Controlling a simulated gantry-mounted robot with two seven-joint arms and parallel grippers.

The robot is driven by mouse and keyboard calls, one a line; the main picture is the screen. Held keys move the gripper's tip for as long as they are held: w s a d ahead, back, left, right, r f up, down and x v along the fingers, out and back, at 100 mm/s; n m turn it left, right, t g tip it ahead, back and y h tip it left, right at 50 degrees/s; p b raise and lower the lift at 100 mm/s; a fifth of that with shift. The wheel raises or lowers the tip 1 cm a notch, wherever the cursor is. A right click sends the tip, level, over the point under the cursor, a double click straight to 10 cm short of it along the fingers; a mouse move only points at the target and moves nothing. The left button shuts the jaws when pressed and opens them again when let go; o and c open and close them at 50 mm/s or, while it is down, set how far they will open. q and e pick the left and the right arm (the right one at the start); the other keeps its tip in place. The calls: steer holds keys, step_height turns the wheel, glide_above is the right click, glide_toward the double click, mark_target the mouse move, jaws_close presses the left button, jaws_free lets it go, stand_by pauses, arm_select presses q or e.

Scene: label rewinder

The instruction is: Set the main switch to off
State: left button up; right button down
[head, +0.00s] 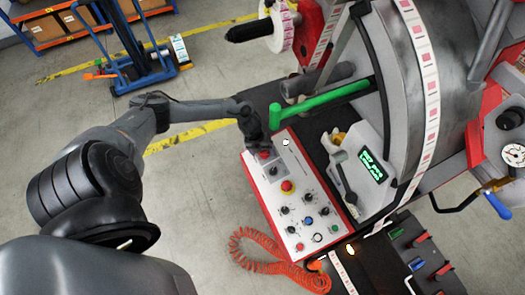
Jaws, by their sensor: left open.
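The control panel (301,196) is a light grey plate with red sides, slanting across the middle of the head view. My left gripper (254,137) is over its upper left end, pointing down, open with nothing seen between its fingers. Just below it is a small red control (265,155), which looks like the main switch; its setting is too small to read and the gripper partly covers that corner. A black knob (273,171) and a red emergency button (287,187) on a yellow ring sit lower on the panel. My right gripper is not in view.
A green-handled bar (320,101) lies close to the right of my left gripper. A unit with a green display (372,165) and the large label roll are farther right. An orange coiled cable (262,255) hangs below the panel.

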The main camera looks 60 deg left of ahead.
arm_select(q)
steer(key=shift+f, duration=0.15)
steer(key=c, duration=1)
steer(key=shift+c, duration=0.2)
steer(key=shift+n, duration=0.4)
steer(key=shift+n+p, duration=0.7)
steer(key=shift+n, duration=0.2)
steer(key=n+p, duration=0.1)
steer(key=n, duration=0.2)
steer(key=shift+n+t+p, duration=0.3)
steer(key=shift+t+p, duration=0.1)
steer(key=n+p, duration=0.2)
steer(key=n, duration=0.2)
steer(key=shift+s+t, duration=0.1)
steer(key=shift+t, duration=0.2)
steer(key=shift+n+p, duration=0.5)
steer(key=shift+n, duration=0.3)
